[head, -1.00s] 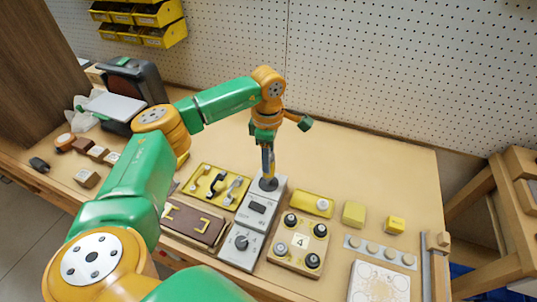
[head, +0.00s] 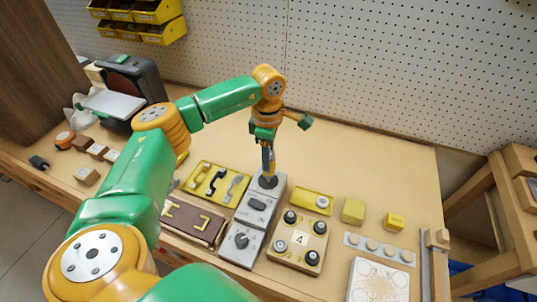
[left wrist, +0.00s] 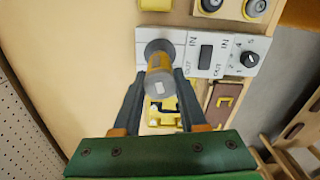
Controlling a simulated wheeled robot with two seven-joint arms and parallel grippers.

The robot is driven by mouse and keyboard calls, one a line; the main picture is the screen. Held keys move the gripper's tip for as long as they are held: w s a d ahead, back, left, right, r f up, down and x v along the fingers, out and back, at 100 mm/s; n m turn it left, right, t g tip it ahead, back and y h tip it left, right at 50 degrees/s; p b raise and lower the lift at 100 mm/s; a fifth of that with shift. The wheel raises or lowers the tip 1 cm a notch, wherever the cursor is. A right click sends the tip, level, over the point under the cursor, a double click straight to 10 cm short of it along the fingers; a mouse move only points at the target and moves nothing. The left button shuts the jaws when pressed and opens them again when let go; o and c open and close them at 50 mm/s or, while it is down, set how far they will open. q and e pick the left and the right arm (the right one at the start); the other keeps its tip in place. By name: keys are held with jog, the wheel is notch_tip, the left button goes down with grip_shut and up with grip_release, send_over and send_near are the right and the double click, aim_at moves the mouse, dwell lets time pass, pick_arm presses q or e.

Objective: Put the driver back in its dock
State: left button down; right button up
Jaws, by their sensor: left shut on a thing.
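The driver (left wrist: 159,76) has a yellow-orange handle with a grey end, and in the left wrist view it stands between my two dark fingers. My left gripper (head: 268,150) is shut on it and points down over the grey panel. The dock is a dark round ring (head: 268,183) at the far end of that panel; it also shows in the left wrist view (left wrist: 153,47). The driver's lower end is at this ring; I cannot tell how deep it sits. My right gripper is not in view.
The grey panel (head: 245,218) carries a switch and a knob. Left of it are a yellow tray of handles (head: 204,193) and a brown panel (head: 186,224). Right are a knob board (head: 298,240) and yellow blocks (head: 353,211). The bench behind is clear.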

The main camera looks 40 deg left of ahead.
pick_arm(q)
jog(key=shift+f+b, duration=1.6)
jog(key=shift+f, duration=0.6)
dwell(2.0)
jog(key=shift+c, duration=0.7)
grip_release()
jog(key=shift+r, duration=0.1)
notch_tip(320, 180, up, 7)
jog(key=p, duration=0.6)
